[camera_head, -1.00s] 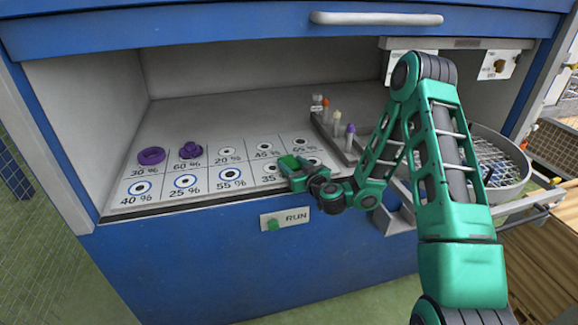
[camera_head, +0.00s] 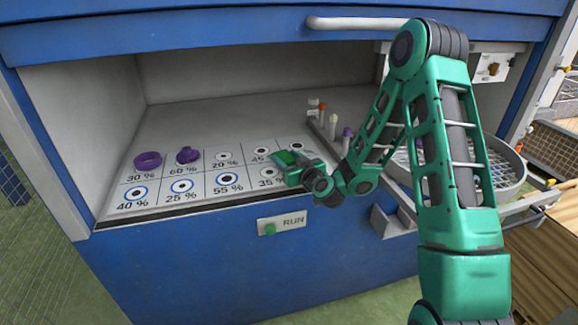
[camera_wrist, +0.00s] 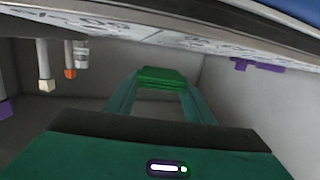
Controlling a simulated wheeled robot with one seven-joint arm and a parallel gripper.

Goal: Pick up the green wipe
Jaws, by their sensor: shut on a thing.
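The green wipe (camera_wrist: 161,77) is a small, flat, folded green pad. In the wrist view it sits between the tips of my two fingers, and it also shows in the head view (camera_head: 287,157) at the end of my arm. My gripper (camera_head: 294,164) is shut on it, above the front part of the marked panel near the 35 % field. From the head view I cannot tell the exact gap between the wipe and the panel.
The panel has percent-marked fields; a purple ring (camera_head: 148,160) and a purple knobbed piece (camera_head: 187,155) stand at the left. Several small capped sticks (camera_head: 333,125) stand at the right. A round mesh tray (camera_head: 500,172) lies beyond my arm. A RUN button (camera_head: 270,228) is on the front.

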